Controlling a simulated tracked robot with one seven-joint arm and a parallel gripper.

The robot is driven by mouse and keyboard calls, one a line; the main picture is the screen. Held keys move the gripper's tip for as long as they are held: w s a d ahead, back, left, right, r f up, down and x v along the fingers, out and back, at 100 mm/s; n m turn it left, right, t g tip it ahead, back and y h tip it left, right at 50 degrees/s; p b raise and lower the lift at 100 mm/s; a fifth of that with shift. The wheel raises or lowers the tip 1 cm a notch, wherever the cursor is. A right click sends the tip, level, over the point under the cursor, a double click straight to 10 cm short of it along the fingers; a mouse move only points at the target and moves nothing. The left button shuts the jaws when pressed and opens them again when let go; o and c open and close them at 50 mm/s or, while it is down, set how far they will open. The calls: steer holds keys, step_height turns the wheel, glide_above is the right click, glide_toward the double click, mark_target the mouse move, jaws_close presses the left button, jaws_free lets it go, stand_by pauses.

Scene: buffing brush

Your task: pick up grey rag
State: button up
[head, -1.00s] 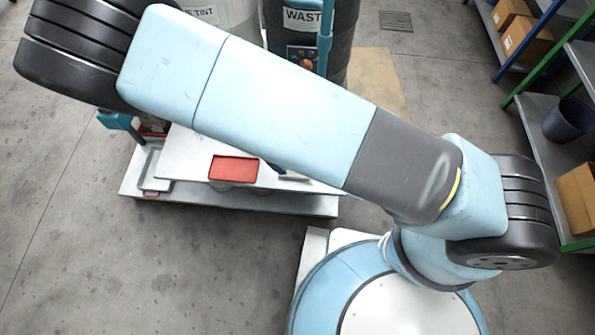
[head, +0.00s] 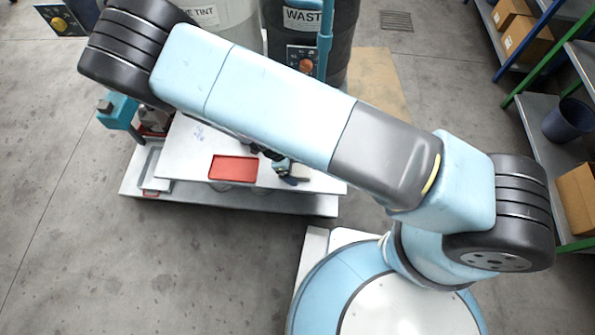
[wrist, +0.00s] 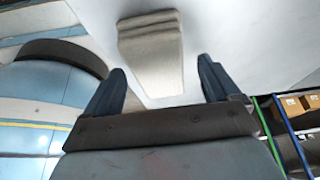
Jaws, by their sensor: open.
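The grey rag (wrist: 152,52) is a folded, pale grey-beige cloth lying on a white surface (wrist: 225,30) in the wrist view. My gripper (wrist: 161,66) is open, with its two dark blue fingers apart, one on each side of the rag's near, narrower end. The fingers do not visibly close on it. In the head view, my gripper (head: 289,178) shows small below my forearm, over the right part of the white table top (head: 195,150). The rag is too small and covered to make out clearly there.
A red tray (head: 233,168) lies on the table left of my gripper. A waste drum (head: 345,40) and a pale tint drum (head: 225,25) stand behind. Shelving with boxes and a dark blue bin (head: 568,120) is at the right. The floor in front is clear.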

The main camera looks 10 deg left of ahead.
steer(key=c, duration=1.2)
steer(key=shift+r, duration=0.1)
steer(key=shift+c, duration=0.2)
steer(key=shift+r, duration=0.2)
step_height(320, 180, up, 2)
steer(key=shift+r, duration=0.1)
steer(key=s+a+r, duration=0.5)
steer(key=s+r, duration=0.5)
steer(key=s, duration=0.3)
steer(key=shift+a, duration=0.2)
steer(key=shift+r, duration=0.1)
